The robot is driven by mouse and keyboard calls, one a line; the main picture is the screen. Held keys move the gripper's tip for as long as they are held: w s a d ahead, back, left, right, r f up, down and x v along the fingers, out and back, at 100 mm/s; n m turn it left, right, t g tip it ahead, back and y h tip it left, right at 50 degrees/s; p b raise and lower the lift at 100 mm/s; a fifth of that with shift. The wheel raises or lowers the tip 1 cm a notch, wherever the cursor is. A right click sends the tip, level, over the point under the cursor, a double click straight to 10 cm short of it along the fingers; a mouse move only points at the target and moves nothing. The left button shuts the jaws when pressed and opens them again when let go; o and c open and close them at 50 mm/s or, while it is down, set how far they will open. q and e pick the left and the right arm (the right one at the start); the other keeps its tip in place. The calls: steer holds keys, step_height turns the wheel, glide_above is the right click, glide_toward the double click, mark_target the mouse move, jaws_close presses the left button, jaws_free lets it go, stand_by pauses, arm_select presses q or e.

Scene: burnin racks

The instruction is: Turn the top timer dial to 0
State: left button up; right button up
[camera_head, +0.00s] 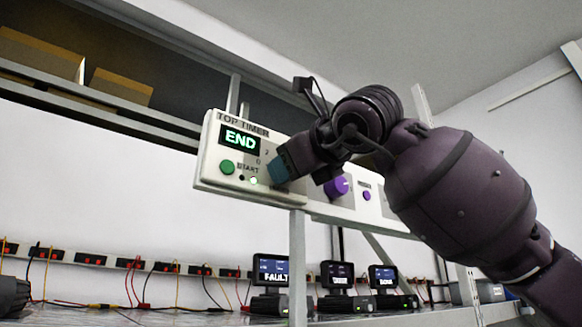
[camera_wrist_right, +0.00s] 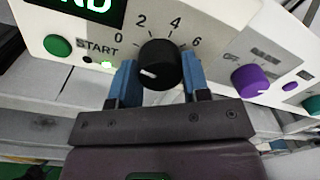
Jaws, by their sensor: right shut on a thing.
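The top timer panel (camera_head: 205,172) is a white box with a lit display (camera_head: 240,139) reading END. Its black dial (camera_wrist_right: 161,62) shows in the right wrist view, with 0, 2, 4 and 6 printed around it. The dial's white pointer mark (camera_wrist_right: 149,73) lies at its lower left, below the 0 label (camera_wrist_right: 119,40). My right gripper (camera_wrist_right: 159,70) is shut on the dial, one blue finger on each side. In the head view the right gripper (camera_head: 280,169) hides the dial.
A green START button (camera_wrist_right: 57,46) sits left of the dial. A purple knob (camera_wrist_right: 250,79) is on the panel to the right. Below stand several small monitors (camera_head: 271,270) on a bench with cables. Cardboard boxes (camera_head: 40,52) lie on a shelf at upper left.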

stand_by(0.5)
steer(key=o, duration=0.9)
steer(key=b+v, duration=0.2)
steer(key=v, duration=0.9)
steer(key=shift+f+b, duration=0.1)
steer(key=shift+b, duration=0.25)
steer(key=shift+w, duration=0.1)
